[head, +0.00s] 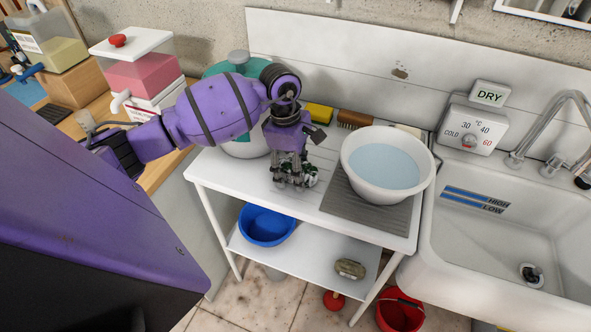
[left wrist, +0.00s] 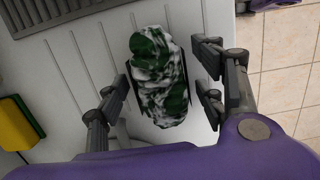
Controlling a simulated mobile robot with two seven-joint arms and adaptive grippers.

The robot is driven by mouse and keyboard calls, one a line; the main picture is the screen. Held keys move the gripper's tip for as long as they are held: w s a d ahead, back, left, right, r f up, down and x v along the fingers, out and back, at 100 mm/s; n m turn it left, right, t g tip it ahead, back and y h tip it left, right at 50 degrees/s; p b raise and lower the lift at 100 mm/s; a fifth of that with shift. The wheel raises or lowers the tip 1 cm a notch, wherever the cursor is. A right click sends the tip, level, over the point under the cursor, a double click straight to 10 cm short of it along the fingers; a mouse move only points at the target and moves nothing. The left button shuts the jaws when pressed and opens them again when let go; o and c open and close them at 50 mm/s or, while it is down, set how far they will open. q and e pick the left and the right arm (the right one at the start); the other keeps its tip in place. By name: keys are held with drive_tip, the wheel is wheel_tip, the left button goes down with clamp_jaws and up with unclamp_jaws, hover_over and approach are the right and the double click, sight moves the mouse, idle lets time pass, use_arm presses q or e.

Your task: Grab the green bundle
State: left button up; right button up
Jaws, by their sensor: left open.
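The green bundle (left wrist: 158,78) is a lumpy dark green and white piece lying on the white table. In the left wrist view it sits between the open fingers of my left gripper (left wrist: 165,92), with a small gap to the right fingers; the left fingertip is close to its side. In the head view my left gripper (head: 292,180) points down over the bundle (head: 312,176), which is partly hidden behind the fingers. My right gripper is in neither view.
A white basin of water (head: 352,178) stands on a grey ribbed mat (head: 350,205) right of the gripper. A yellow sponge (head: 320,113) and a brush (head: 355,119) lie at the back. A sink (head: 460,240) is at the right. A blue bowl (head: 266,226) is on the shelf below.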

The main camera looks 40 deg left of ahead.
use_arm(q)
drive_tip(key=shift+f, duration=0.1)
drive_tip(key=shift+c, duration=0.5)
drive_tip(key=c, duration=1.4)
